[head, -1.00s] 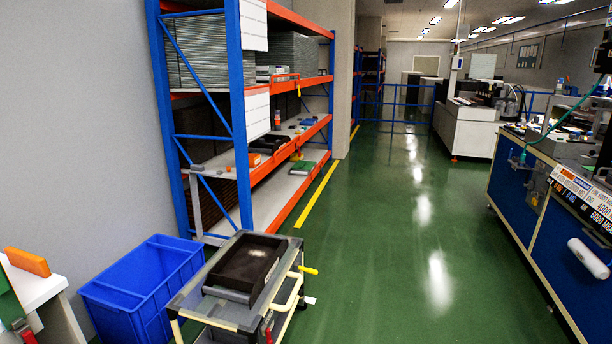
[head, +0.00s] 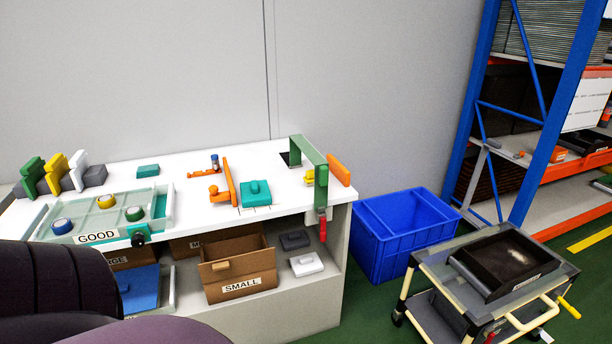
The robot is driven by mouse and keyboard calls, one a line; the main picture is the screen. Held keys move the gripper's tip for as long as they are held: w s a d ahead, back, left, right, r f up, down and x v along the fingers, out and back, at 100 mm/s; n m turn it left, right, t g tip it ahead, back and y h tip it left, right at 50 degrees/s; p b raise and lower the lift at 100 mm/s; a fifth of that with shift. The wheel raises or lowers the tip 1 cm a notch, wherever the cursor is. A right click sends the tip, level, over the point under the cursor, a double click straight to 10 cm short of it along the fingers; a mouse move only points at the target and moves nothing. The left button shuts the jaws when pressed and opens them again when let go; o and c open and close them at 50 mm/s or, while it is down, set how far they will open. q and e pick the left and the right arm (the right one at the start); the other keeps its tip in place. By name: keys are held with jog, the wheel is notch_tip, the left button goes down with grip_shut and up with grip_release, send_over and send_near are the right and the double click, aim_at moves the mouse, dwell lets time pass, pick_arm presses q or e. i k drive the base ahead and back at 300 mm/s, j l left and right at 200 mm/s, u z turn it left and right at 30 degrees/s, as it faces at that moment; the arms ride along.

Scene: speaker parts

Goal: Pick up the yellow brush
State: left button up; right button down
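An upright yellow item (head: 56,174), which looks like the yellow brush, stands at the far left of the white workbench (head: 180,172). It is between a similar green one (head: 32,176) and a white one (head: 78,170). Grey blocks sit at their lower ends. I cannot make out its bristles. Neither of my grippers is in view.
A tray marked GOOD (head: 97,238) holds several round pieces in front of the brush. A teal block (head: 256,194) and a green frame (head: 308,158) stand farther right. A blue bin (head: 400,235) and a trolley (head: 440,262) stand right of the bench. A dark rounded shape covers the lower left.

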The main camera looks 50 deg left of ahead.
aim_at(309, 180)
jog(key=u, duration=1.9)
jog(key=i+l+u, duration=0.2)
jog(key=l+u, duration=0.15)
jog(key=i+l+u, duration=0.15)
jog(key=l+u, duration=0.2)
jog(key=i+l+u, duration=0.1)
jog(key=l, duration=0.35)
jog(key=i+l+u, duration=0.15)
jog(key=l, duration=0.25)
